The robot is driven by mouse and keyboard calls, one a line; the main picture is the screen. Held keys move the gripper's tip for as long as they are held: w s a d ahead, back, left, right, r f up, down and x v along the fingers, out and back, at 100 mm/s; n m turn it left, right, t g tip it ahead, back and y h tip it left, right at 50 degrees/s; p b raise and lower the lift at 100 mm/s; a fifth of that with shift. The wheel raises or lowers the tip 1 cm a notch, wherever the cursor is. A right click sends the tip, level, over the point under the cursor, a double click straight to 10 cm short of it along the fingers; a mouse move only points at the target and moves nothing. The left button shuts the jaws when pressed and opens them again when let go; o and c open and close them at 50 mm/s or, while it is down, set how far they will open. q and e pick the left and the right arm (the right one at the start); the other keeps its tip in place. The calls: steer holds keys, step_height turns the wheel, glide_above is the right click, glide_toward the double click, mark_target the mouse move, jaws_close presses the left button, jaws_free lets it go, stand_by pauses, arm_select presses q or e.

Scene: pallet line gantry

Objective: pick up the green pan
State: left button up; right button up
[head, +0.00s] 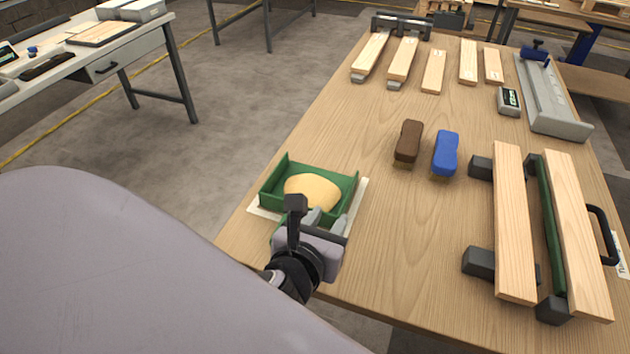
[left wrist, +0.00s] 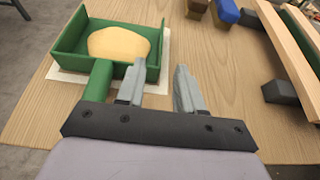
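The green pan (head: 322,173) sits on a pale sheet (head: 258,210) near the left edge of the wooden table and holds a pale yellow heap (head: 312,189). In the left wrist view the pan (left wrist: 70,38) is at the upper left, with its green handle (left wrist: 97,83) pointing towards me. My left gripper (head: 325,222) is at the pan's near side. In the left wrist view its fingers (left wrist: 160,75) are apart with nothing between them. The handle lies to the left of both fingers, outside the gap. My right gripper is not in view.
A brown brush (head: 409,141) and a blue brush (head: 446,152) lie right of the pan. Wooden boards in a clamp frame (head: 513,225) stand at the right. Several slats (head: 433,72) and a grey metal fixture (head: 548,95) are at the back. The table's middle is clear.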

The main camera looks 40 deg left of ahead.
mark_target(346, 198)
arm_select(q)
steer(key=x, duration=0.6)
steer(key=shift+w, duration=0.15)
steer(key=shift+f+x, duration=0.1)
steer(key=shift+x, duration=1.25)
steer(key=shift+f+x, duration=0.15)
steer(key=shift+x, duration=1.25)
steer(key=shift+d, duration=0.15)
jaws_close()
